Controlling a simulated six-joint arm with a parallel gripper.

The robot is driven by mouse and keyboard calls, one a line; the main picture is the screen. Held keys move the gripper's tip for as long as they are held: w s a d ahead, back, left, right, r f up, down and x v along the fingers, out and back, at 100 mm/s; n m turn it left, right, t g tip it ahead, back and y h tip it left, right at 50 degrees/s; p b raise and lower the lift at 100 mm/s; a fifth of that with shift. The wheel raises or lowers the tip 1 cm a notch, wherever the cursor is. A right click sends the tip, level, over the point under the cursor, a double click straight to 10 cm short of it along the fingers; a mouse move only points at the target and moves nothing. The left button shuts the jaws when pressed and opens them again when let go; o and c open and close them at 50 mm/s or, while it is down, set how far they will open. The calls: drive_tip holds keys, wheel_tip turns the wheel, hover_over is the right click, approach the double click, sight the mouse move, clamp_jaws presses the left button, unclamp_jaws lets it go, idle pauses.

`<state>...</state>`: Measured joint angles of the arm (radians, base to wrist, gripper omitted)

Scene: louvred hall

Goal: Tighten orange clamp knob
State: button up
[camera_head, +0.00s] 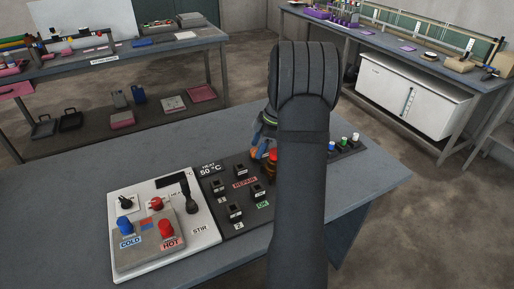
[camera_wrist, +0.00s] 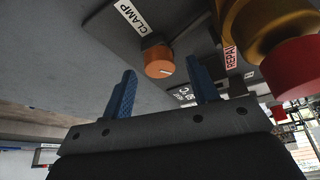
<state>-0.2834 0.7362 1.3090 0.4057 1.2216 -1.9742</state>
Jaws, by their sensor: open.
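The orange clamp knob (camera_wrist: 158,61) is a short round knob with a white pointer line, on a dark panel beside a white CLAMP label (camera_wrist: 133,17) in the wrist view. My gripper (camera_wrist: 162,80) is open, its two blue fingers apart. The knob appears in the gap between the fingertips, just beyond them. Neither finger clearly touches it, and the remaining distance is hard to tell. In the head view my dark arm covers most of the gripper and the knob's area.
A red button on a gold collar (camera_wrist: 275,45) stands close right of the knob, beside a REPAIR label. In the head view, a white panel (camera_head: 205,235) with COLD and HOT knobs and a lever sits left. The table (camera_head: 150,160) is bare behind the panels.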

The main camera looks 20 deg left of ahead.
drive_tip(key=shift+s+a+f, duration=0.1)
drive_tip(key=shift+a+f, duration=0.1)
drive_tip(key=shift+f, duration=0.3)
drive_tip(key=c, duration=1)
